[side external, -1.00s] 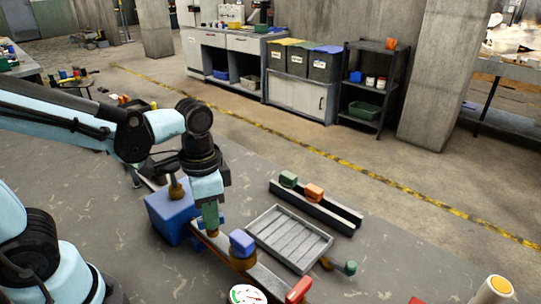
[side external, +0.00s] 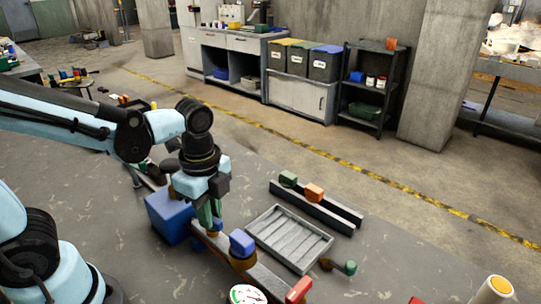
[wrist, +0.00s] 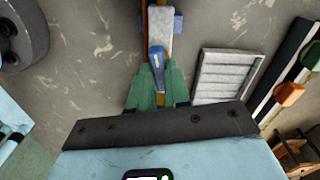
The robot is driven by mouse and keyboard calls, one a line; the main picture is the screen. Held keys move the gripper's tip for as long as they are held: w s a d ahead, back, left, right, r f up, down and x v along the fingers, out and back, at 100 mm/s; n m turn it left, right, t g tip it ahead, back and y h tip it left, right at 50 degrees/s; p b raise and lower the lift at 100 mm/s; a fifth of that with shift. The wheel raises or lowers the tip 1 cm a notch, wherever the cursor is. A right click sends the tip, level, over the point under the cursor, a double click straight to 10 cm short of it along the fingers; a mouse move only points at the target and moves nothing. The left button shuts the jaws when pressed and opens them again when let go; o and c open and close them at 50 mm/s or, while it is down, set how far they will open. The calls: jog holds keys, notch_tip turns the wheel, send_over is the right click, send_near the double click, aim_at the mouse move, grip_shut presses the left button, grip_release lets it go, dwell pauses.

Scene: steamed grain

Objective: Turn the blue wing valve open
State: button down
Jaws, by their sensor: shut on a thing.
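The blue wing valve (wrist: 156,58) shows in the wrist view as a narrow blue wing between my green fingers. My gripper (wrist: 157,88) is shut on it, with one finger on each side. In the side external view my gripper (side external: 211,222) points down over the brown pipe (side external: 264,279), and its fingers mostly hide the wing there.
A blue block (side external: 170,217) stands left of my gripper, and a blue knob (side external: 242,243) sits further along the pipe. A grey slatted tray (side external: 262,219) lies right of it. A dark rail (side external: 335,211) holds green and orange pieces. A red handle (side external: 298,290) is near the front.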

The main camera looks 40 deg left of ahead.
jog(key=shift+m, duration=1.1)
jog(key=c, duration=1.1)
grip_release()
jog(key=shift+r, duration=0.1)
notch_tip(320, 180, up, 12)
jog(key=shift+f, duration=0.1)
jog(key=a+f+n+t, duration=0.1)
jog(key=f+n+t, duration=0.1)
jog(key=n, duration=0.4)
jog(key=w+a+f+n+t, duration=0.1)
jog(key=f+n+t, duration=0.1)
jog(key=n, duration=0.4)
jog(key=w+a+f+n+t, duration=0.1)
jog(key=a+f+n+t, duration=0.1)
jog(key=n, duration=0.3)
jog(key=shift+w+f+n+t, duration=0.25)
jog(key=shift+f+n+t, duration=0.2)
jog(key=shift+t, duration=0.15)
